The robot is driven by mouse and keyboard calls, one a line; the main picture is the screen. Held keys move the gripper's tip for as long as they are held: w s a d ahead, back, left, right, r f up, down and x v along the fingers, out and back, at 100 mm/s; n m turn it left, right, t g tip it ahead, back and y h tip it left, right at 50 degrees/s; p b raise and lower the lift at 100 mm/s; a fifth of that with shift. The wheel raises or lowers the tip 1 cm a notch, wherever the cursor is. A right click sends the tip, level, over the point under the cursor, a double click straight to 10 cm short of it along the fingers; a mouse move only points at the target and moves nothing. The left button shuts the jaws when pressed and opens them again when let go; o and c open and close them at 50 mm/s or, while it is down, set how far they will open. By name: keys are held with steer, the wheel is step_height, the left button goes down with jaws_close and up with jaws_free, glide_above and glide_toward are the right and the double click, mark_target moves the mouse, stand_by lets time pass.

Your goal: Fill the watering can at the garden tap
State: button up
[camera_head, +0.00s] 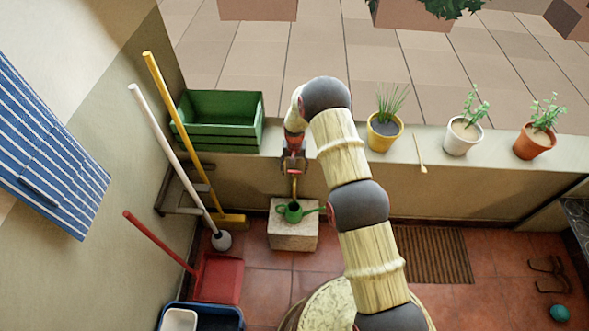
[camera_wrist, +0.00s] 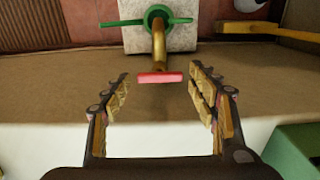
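The green watering can (camera_head: 293,212) stands upright on a pale stone block (camera_head: 292,236) by the low wall. It also shows at the top of the wrist view (camera_wrist: 181,20). The brass tap (camera_wrist: 158,46) reaches out from the wall and ends over the can. Its red bar handle (camera_wrist: 158,77) lies crosswise, level with the gap between my fingertips. My gripper (camera_head: 293,160) hangs just above the tap in the head view. In the wrist view my gripper (camera_wrist: 159,82) is open, with clear space between each finger and the handle. The can's inside is not clear.
A green crate (camera_head: 220,120) stands on the wall ledge to the left, with potted plants (camera_head: 385,131) to the right. A yellow-handled broom (camera_head: 180,130) and a white-handled tool (camera_head: 178,160) lean at left. A brown mat (camera_head: 436,255) lies on the tiles.

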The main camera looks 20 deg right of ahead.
steer(key=c, duration=0.9)
steer(key=n, duration=0.5)
steer(key=shift+b, duration=0.35)
steer(key=o, duration=1.1)
steer(key=shift+o, duration=0.2)
steer(key=shift+r, duration=0.1)
step_height(320, 180, up, 12)
